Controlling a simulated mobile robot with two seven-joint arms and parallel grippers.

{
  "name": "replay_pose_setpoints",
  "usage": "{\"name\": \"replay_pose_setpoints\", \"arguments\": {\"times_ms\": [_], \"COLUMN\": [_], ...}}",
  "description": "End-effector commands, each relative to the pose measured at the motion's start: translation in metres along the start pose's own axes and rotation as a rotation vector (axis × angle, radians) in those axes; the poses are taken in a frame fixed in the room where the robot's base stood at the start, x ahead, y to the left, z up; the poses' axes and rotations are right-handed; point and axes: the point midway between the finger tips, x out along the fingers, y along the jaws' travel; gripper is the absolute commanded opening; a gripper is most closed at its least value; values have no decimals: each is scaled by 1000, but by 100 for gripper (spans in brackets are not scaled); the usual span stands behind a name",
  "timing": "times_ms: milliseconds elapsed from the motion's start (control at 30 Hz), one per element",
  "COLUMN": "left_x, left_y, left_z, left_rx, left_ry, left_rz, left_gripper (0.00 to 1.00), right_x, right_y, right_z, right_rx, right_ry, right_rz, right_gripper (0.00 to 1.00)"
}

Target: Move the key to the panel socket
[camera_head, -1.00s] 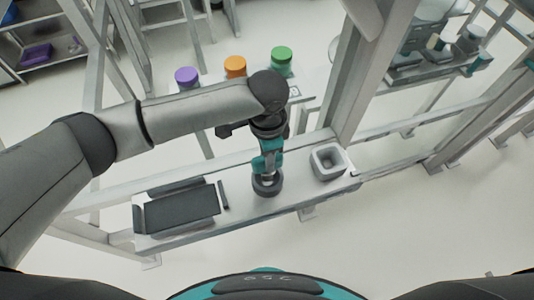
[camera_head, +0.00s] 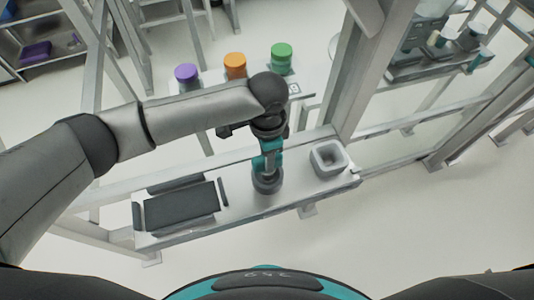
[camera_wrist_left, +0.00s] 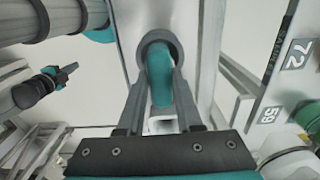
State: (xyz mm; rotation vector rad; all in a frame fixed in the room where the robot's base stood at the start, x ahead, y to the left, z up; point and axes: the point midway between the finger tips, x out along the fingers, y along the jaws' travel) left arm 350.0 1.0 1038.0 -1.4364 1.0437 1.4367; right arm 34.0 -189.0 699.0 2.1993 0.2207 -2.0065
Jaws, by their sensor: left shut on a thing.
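My left gripper (camera_head: 267,168) points down over the light shelf and is shut on the teal key (camera_wrist_left: 160,78). In the left wrist view, the key lies between both fingers and its far end is within a dark round ring (camera_wrist_left: 160,42). That ring also shows at the gripper's tip in the head view (camera_head: 267,184). I cannot tell how deep the key sits in it. A pale square socket block (camera_head: 328,158) with an opening stands on the shelf right of the gripper. A dark part with teal, possibly my right gripper (camera_wrist_left: 66,74), shows small at left in the wrist view.
A dark tray (camera_head: 181,207) lies on the shelf's left part. Purple (camera_head: 187,75), orange (camera_head: 234,66) and green (camera_head: 281,58) capped things stand behind. A grey upright post (camera_head: 365,75) rises behind the socket block. The shelf between ring and block is clear.

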Motion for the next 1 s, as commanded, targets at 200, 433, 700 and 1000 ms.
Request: {"name": "replay_pose_setpoints", "arguments": {"times_ms": [200,433,700,1000], "left_x": [5,9,15,21], "left_y": [0,0,0,0], "left_z": [0,-1,-1,-1], "left_rx": [0,0,0,0], "left_ry": [1,2,1,1], "left_rz": [0,0,0,0], "left_gripper": [0,0,0,0], "right_x": [3,5,7,10], "right_y": [0,0,0,0], "right_z": [0,1,1,1], "right_rx": [0,0,0,0], "right_ry": [0,0,0,0], "right_rz": [0,0,0,0], "right_gripper": [0,0,0,0]}}
